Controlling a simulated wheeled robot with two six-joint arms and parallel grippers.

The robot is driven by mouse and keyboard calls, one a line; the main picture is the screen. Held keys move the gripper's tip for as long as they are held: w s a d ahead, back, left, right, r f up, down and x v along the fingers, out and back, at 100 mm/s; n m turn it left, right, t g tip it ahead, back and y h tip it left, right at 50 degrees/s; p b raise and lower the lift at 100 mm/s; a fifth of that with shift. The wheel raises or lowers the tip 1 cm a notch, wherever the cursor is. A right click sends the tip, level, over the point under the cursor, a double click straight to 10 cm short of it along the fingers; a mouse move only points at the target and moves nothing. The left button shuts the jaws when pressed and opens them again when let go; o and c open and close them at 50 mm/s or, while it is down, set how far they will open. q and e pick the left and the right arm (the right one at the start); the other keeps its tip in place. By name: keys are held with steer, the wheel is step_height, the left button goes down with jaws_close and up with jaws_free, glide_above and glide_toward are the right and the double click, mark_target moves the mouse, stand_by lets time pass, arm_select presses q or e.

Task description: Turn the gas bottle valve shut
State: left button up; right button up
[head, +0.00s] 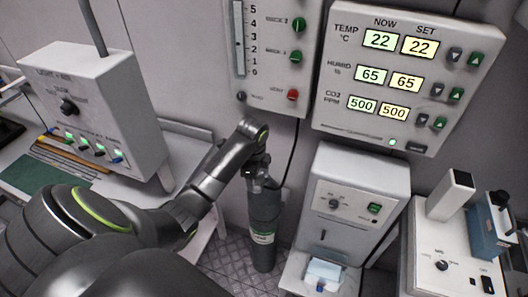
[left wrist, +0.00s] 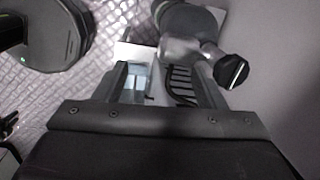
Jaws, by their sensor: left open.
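The gas bottle (head: 263,230) is a dark grey-green upright cylinder with a pale label, standing on the floor at the middle of the head view. My left arm comes in from the left and its wrist end covers the bottle's top, so the valve is hidden there. In the left wrist view the bottle's rounded body (left wrist: 188,20) is at the top. Its silver valve body ends in a black knob (left wrist: 232,71) on the right. My left gripper (left wrist: 160,72) is open, with the knob beside the right fingertip, not between the fingers. Contact cannot be told. My right gripper is not in view.
A white cabinet (head: 357,180) with a tray stands right of the bottle. A bench with a switch box (head: 95,100) is on the left. Control panels (head: 400,75) hang on the wall behind. Patterned floor (head: 225,262) shows around the bottle.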

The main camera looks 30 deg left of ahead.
arm_select(q)
steer(key=w+a+r+m, duration=0.1)
steer(key=w+r+m, duration=0.2)
steer(key=w+r, duration=0.3)
steer(key=w+a+r+m, duration=0.2)
steer(key=w+r+m, duration=0.15)
steer(key=r, duration=0.55)
steer(key=shift+n+g+h, duration=0.25)
steer(key=shift+g+h, duration=0.15)
steer(key=f, duration=0.5)
steer(key=f+p, duration=0.1)
steer(key=f, duration=0.9)
steer(key=shift+w+f+p, duration=0.35)
steer(key=shift+f, duration=0.8)
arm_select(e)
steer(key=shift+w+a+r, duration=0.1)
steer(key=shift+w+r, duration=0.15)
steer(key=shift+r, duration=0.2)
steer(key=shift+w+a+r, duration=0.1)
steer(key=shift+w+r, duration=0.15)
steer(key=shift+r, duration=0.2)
arm_select(q)
steer(key=c, duration=1)
steer(key=shift+o, duration=0.2)
